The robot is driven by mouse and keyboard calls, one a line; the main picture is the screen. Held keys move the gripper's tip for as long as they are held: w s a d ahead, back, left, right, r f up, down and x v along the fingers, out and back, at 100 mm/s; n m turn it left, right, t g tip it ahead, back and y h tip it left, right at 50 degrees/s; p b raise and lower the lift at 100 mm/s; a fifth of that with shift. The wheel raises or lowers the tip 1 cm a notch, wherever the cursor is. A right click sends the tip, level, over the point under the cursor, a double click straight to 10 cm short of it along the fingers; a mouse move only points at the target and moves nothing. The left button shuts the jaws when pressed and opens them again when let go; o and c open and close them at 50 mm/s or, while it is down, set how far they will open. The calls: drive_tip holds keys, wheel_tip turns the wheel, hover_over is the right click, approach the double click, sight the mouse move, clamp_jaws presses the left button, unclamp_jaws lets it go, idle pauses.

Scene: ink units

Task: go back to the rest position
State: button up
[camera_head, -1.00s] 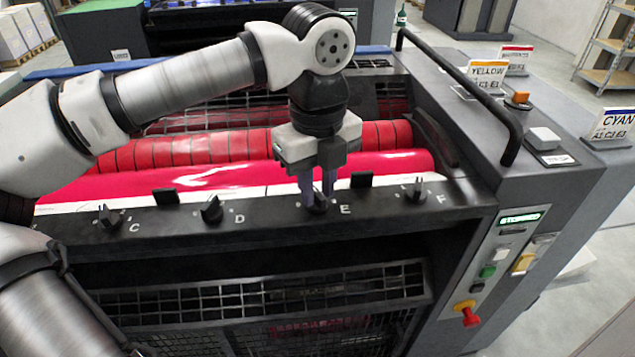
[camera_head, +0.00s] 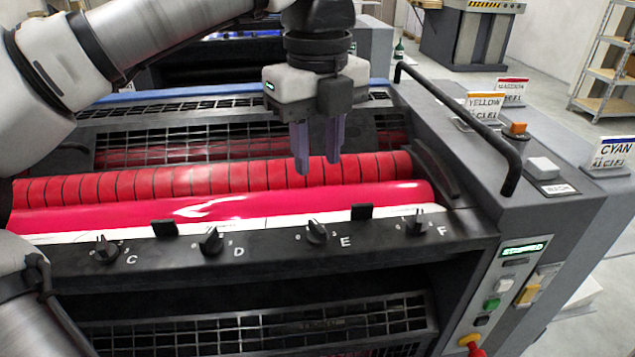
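My gripper (camera_head: 319,170) hangs above the red rollers of the ink unit, with its two purple-grey fingers pointing down. A gap shows between the fingers, and nothing is held in it. The fingertips are above and apart from the black knob by the letter E (camera_head: 317,232). More black knobs stand along the same ledge: the C knob (camera_head: 106,249), the D knob (camera_head: 210,241) and the F knob (camera_head: 415,223). The upper part of my arm is cut off by the top of the picture.
A black handrail (camera_head: 470,125) rises along the right side of the unit. A control panel (camera_head: 515,285) faces front, with a red knob (camera_head: 474,347) below.

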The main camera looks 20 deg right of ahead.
wheel_tip(320, 180, up, 2)
drive_tip(key=shift+r, duration=0.1)
idle(0.5)
